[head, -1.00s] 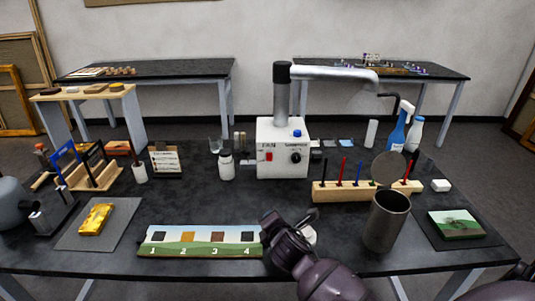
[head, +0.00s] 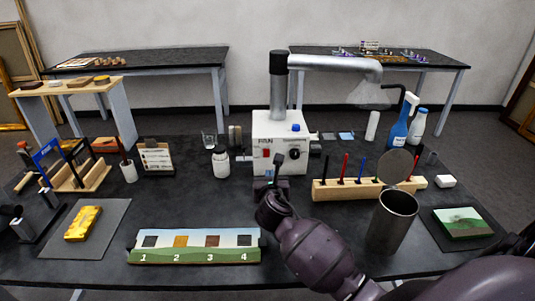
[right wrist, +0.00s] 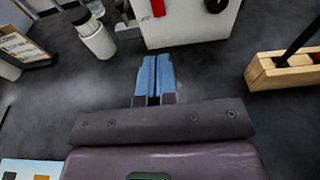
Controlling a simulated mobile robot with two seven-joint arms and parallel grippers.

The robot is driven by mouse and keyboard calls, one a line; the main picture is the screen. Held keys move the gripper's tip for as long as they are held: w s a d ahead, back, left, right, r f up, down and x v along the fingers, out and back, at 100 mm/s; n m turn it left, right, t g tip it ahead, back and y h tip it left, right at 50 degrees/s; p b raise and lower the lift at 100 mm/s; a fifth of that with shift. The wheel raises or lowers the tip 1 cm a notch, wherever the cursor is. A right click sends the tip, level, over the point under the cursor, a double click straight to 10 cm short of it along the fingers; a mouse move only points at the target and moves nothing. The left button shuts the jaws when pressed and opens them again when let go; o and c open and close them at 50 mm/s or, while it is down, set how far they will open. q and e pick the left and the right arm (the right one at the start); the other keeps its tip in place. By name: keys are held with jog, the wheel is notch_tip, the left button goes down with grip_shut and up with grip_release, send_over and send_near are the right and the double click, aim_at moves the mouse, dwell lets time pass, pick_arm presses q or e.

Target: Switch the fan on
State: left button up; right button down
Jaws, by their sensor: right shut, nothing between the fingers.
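The fan unit is a white box (head: 281,128) at the back middle of the table, with a metal duct rising from it. In the right wrist view the red switch (right wrist: 158,7) is cut by the top edge. My right gripper (head: 277,165) is shut and empty, in front of the box and below the red switch. Its blue fingertips (right wrist: 156,66) point towards the box, apart from it. My left gripper is not in view.
A white jar (head: 221,162) stands left of the box. A wooden rack (head: 340,190) with upright tools and a metal cylinder (head: 392,222) stand to the right. A numbered painted strip (head: 194,257) lies in front. The table just before the box is clear.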

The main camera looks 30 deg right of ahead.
aim_at(267, 150)
jog(key=x, duration=0.4)
jog(key=b+x, duration=0.1)
jog(key=x, duration=0.7)
jog(key=shift+w+d+r, duration=0.1)
jog(key=shift+w+r, duration=0.2)
jog(key=shift+r, duration=0.05)
jog(key=shift+w+d+r, duration=0.1)
jog(key=shift+w+d, duration=0.3)
jog(key=shift+w, duration=0.2)
jog(key=shift+w+d+r, duration=0.2)
jog(key=shift+w+r, duration=0.1)
jog(key=shift+r, duration=0.1)
jog(key=shift+w+f+p, duration=0.1)
jog(key=shift+p, duration=0.2)
jog(key=shift+f, duration=0.1)
